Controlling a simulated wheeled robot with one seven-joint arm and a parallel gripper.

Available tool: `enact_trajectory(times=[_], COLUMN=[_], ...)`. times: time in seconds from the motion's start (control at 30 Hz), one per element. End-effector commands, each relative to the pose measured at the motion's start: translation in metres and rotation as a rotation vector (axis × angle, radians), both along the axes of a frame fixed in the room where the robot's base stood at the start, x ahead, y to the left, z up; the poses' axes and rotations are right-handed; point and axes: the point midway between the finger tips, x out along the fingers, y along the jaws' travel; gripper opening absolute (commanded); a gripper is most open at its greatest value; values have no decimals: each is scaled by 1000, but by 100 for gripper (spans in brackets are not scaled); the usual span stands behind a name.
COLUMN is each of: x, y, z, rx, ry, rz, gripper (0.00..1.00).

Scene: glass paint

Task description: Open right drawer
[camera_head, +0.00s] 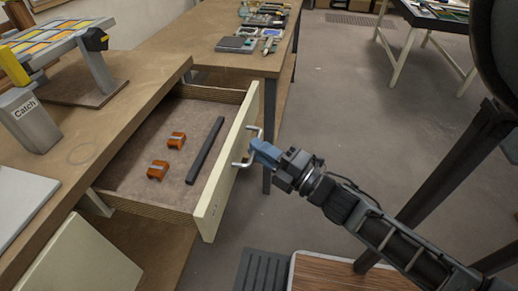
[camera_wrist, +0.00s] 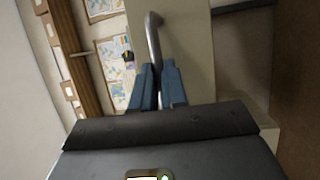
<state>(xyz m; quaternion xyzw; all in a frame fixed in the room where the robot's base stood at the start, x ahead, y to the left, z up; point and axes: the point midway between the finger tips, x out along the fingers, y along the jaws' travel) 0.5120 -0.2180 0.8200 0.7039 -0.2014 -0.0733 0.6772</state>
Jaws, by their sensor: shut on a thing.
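The drawer (camera_head: 185,195) under the workbench stands pulled out, with its inside in view. Its pale front panel (camera_head: 228,178) faces right and carries a grey bar handle (camera_head: 240,164). My gripper (camera_head: 262,154) is at the handle, its blue fingers shut on it. In the wrist view, the fingers (camera_wrist: 157,85) close around the handle (camera_wrist: 153,35), which rises above them against the pale drawer front (camera_wrist: 192,60). Two orange items (camera_head: 176,140) and a long dark bar (camera_head: 205,150) lie in the drawer.
The wooden workbench (camera_head: 130,70) spans the left, with a grey "Catch" box (camera_head: 28,120) and a tilted panel of coloured glass (camera_head: 50,40) on it. Tools (camera_head: 268,32) lie at its far end. A stool or low platform (camera_head: 340,275) stands at the front. The floor on the right is mostly open.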

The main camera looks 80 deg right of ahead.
Motion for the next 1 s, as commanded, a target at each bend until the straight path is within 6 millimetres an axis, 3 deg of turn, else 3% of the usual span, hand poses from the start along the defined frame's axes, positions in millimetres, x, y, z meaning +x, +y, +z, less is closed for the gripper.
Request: enact_trajectory(times=[0.3,0.63,1.0], x=[0,-7,-58], y=[0,3,24], z=[-1,-3,-13], rx=[0,1,2], ry=[1,2,4], rz=[0,-1,-2], gripper=[38,38,38])
